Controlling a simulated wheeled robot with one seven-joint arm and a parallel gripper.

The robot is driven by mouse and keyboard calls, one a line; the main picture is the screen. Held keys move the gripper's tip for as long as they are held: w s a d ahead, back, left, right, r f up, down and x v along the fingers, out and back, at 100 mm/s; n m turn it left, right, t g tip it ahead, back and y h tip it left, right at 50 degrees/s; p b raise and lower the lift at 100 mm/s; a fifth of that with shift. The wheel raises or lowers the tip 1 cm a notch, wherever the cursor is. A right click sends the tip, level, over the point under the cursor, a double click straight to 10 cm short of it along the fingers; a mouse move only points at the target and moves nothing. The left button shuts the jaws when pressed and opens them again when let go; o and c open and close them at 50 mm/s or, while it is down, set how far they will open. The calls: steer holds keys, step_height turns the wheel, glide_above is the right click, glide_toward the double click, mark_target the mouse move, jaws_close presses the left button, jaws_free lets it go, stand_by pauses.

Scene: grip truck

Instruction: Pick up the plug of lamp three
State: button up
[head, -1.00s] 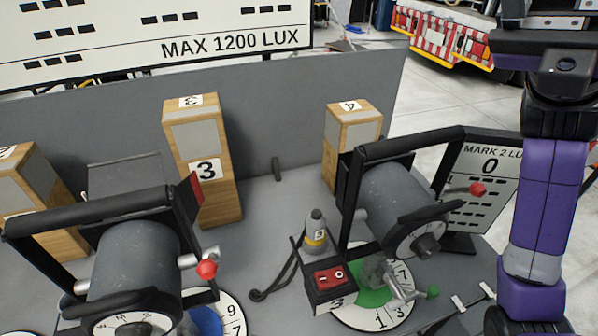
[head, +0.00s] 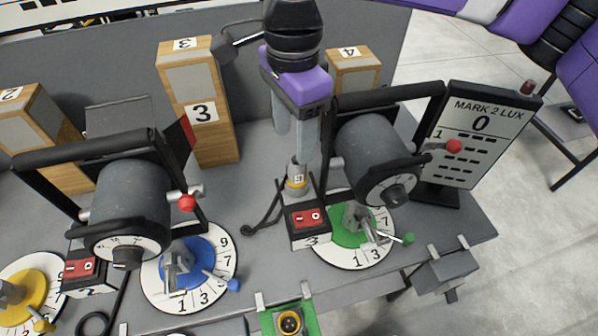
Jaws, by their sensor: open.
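A grey cylindrical lamp (head: 372,155) in a black yoke stands just right of my gripper, over a green numbered dial (head: 352,240).
Another lamp (head: 133,205) stands left, with a blue dial (head: 190,262) beside it. Wooden block 3 (head: 203,140) and block 4 (head: 355,68) stand behind. A "MARK 2 LUX" board (head: 478,135) is at the right. A green socket (head: 289,322) sits at the front edge.

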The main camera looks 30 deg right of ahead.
mark_target(296, 167)
steer(key=shift+d+f, duration=0.2)
steer(key=shift+f, duration=0.05)
steer(key=shift+s+a+f+p, duration=0.15)
steer(key=shift+f+p, duration=0.65)
steer(key=shift+f, duration=1.05)
steer(key=shift+s+d+f+p, duration=0.1)
steer(key=shift+f+p, duration=0.65)
steer(key=shift+f, duration=1.1)
jaws_close()
